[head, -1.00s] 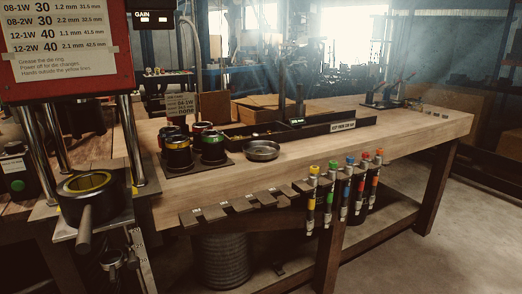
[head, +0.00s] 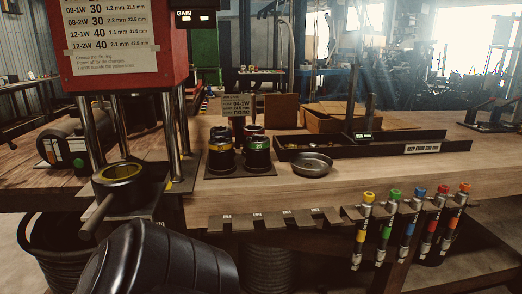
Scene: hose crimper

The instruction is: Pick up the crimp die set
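The crimp die sets stand as dark cylinders on a dark mat (head: 223,176) on the workbench. The front left one, a yellow-banded die set (head: 221,153), stands beside a green-banded die set (head: 258,153). More die sets, one with red on it, are partly hidden behind these two. Nothing is touching them. The task line does not say which set is meant. Neither gripper is in view. A black rounded part at the bottom left looks like one of my arm links.
A crimper press (head: 124,50) with a yellow-ringed die holder (head: 120,176) and projecting handle stands left of the die sets. A metal dish (head: 312,164) sits to their right, before a long dark tray (head: 372,149). Several colour-capped tools (head: 364,225) hang along the bench's front edge.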

